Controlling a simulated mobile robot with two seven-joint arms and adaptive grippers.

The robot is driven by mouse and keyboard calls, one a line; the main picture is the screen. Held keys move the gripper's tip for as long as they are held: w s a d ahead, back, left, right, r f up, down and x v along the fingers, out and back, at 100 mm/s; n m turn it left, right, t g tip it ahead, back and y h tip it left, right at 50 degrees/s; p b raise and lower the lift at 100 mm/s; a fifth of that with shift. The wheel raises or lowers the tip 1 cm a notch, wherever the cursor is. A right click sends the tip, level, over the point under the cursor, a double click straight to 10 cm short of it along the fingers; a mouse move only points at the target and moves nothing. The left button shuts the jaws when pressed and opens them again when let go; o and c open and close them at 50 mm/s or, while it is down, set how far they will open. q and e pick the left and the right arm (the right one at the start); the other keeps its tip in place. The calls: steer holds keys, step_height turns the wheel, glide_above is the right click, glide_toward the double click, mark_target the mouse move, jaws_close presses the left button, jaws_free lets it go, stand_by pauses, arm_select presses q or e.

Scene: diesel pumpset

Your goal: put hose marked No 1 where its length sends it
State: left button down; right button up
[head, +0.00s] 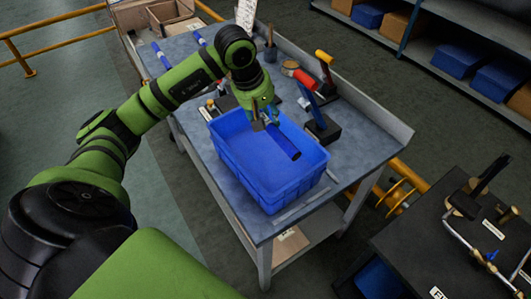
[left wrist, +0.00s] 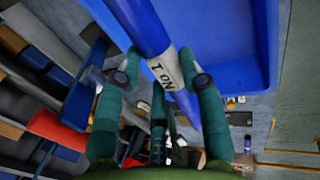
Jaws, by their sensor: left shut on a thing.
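My left gripper (head: 263,119) is shut on the blue hose (head: 284,144), holding it at the blue crate (head: 228,162). The hose slants down to the right, its dark open end over the crate's inside; I cannot tell whether it touches the crate floor. In the left wrist view the hose (left wrist: 147,27) runs between the two fingers (left wrist: 162,82), and its white label (left wrist: 163,70) reads No 1, upside down. The blue crate wall (left wrist: 267,45) shows behind it. My right gripper is not in view.
The crate stands on a grey workbench (head: 300,208) near its front edge. Blue rods (head: 161,54) lie at the far left. A dark table (head: 420,245) with pipe fittings stands at lower right.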

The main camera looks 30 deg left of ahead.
arm_select(q)
steer(key=f, duration=0.1)
steer(key=f+b, duration=0.1)
steer(key=f, duration=0.1)
steer(key=shift+w+a+f+b, duration=0.2)
steer(key=shift+w+f+b, duration=0.05)
steer(key=shift+b, duration=0.15)
steer(key=p, duration=0.2)
glide_above(268, 157)
steer(key=f, duration=0.3)
steer(key=s+f, duration=0.1)
steer(key=f, duration=0.1)
steer(key=shift+a+f, duration=0.15)
steer(key=shift+f, duration=0.15)
steer(key=shift+w+f, duration=0.15)
steer(key=shift+f, duration=0.55)
step_height(268, 157, down, 3)
steer(key=shift+p, duration=0.45)
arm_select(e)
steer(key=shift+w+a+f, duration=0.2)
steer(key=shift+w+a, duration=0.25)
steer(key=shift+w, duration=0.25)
arm_select(q)
steer(key=shift+f, duration=0.1)
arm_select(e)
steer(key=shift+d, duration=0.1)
